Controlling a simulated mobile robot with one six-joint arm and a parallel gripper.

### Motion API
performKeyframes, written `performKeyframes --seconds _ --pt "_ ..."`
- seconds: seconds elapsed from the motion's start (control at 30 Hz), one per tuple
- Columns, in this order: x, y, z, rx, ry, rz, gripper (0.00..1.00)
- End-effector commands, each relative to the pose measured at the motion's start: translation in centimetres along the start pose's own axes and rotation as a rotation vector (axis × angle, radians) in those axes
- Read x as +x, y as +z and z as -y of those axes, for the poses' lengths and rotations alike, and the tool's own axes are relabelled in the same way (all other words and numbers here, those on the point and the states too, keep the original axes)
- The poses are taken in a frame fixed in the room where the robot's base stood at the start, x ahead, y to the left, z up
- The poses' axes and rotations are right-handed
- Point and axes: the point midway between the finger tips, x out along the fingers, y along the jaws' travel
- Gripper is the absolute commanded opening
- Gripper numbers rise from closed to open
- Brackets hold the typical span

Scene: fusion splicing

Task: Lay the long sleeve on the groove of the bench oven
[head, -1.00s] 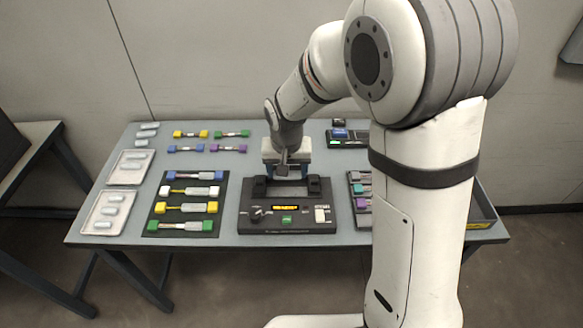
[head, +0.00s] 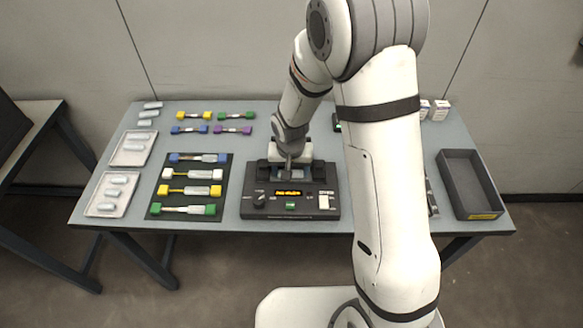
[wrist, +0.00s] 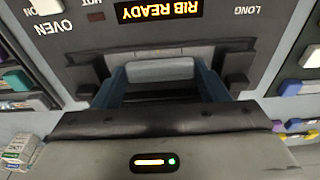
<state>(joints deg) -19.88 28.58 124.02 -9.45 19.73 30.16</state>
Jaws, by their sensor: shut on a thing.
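The bench oven (head: 291,215) is a black box on the table, with a lit orange display and a green button. In the wrist view its panel (wrist: 60,18) appears upside down, and its display reads "RIB READY". My gripper (head: 288,163) is over the back part of the oven. In the wrist view my gripper (wrist: 160,82) is shut on the long sleeve (wrist: 160,68), a pale grey cylinder lying crosswise between the blue fingers. The sleeve is at the oven's groove; I cannot tell whether it touches the groove, which is mostly hidden.
A black mat (head: 218,200) with several coloured splice holders lies left of the oven. Several loose holders (head: 193,116) lie behind the mat. A dark empty bin (head: 468,185) stands at the right. My arm hides the table right of the oven.

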Motion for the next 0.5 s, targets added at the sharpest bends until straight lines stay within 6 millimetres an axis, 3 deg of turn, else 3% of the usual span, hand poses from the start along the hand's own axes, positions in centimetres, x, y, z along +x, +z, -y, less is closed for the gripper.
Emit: performKeyframes --seconds 0.33,0.37,0.5 --pt "0.44 0.01 -0.07 0.002 0.000 -0.001 0.46" --pt "0.32 -0.01 -0.07 0.002 0.000 -0.001 0.68" --pt "0.25 -0.02 -0.09 0.002 0.000 -0.001 0.80"
